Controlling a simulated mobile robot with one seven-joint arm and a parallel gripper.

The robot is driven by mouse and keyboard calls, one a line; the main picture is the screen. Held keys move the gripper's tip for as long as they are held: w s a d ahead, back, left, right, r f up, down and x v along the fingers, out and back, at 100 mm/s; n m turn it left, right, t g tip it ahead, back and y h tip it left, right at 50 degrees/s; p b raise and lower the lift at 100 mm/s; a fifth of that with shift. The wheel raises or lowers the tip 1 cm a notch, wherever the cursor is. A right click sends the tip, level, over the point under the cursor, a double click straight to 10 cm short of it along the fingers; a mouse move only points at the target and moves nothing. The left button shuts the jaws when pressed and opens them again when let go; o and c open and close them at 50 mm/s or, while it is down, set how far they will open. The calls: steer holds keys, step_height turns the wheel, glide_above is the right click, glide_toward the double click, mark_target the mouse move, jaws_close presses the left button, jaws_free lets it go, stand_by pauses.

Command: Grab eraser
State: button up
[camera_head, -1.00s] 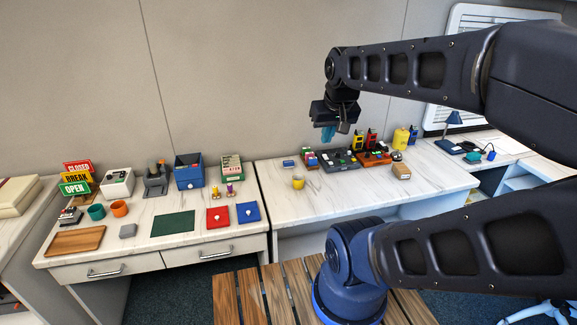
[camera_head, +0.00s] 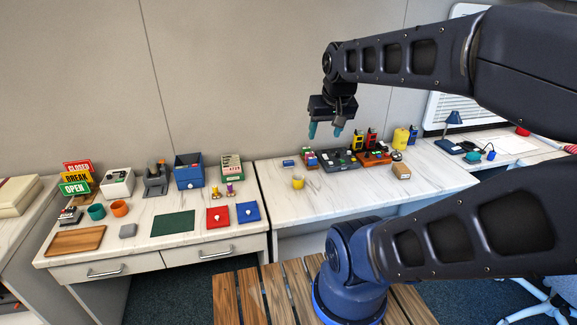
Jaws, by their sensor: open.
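A small blue-and-white block (camera_head: 288,163) lies near the back left of the right-hand table (camera_head: 330,203); it looks like the eraser, but it is too small to be sure. My gripper (camera_head: 325,131) hangs in the air above the back of this table, fingers pointing down. Its two teal fingertips are apart with nothing between them. In the picture it is above and to the right of the blue-and-white block, not touching anything.
The right table's front is clear.

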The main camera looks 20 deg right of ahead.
steer(key=w+r+m+g, duration=0.1)
steer(key=w+m, duration=0.4)
steer(key=w, duration=1)
steer(key=m+g, duration=0.3)
steer(key=m, duration=1)
glide_above(288, 161)
steer(key=s, duration=0.1)
step_height(288, 161, down, 39)
steer(key=shift+s+r, duration=0.1)
steer(key=shift+w+d+f, duration=0.1)
steer(key=shift+w+f, duration=0.1)
steer(key=shift+f, duration=1.1)
steer(key=shift+w+f, duration=0.15)
steer(key=shift+f, duration=1.1)
steer(key=c, duration=1)
steer(key=shift+r, duration=0.15)
steer(key=shift+c, duration=0.2)
